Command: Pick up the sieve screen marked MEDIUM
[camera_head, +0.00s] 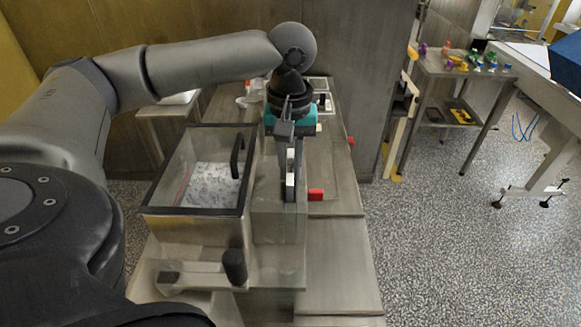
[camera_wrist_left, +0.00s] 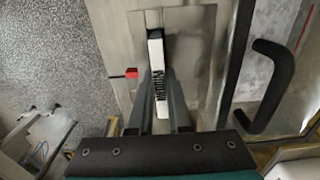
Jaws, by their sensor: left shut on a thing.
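My left gripper (camera_head: 290,160) points down beside the clear-walled machine box and is shut on the sieve screen marked MEDIUM. The screen's narrow white edge (camera_head: 291,187) with a dark end shows between and below the fingers. In the left wrist view the white edge (camera_wrist_left: 156,58) lies between both fingers (camera_wrist_left: 160,92), with dark lettering that appears to read MEDIUM. The rest of the screen is hidden beneath; I cannot tell how far it sits in the machine. My right gripper is not in view.
A dark-rimmed clear box (camera_head: 197,210) with a black handle (camera_head: 237,157) and pale material stands just left. A red tab (camera_head: 315,195) sticks out right of the screen. A grey cabinet (camera_head: 375,80) stands at the back right; floor is open at right.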

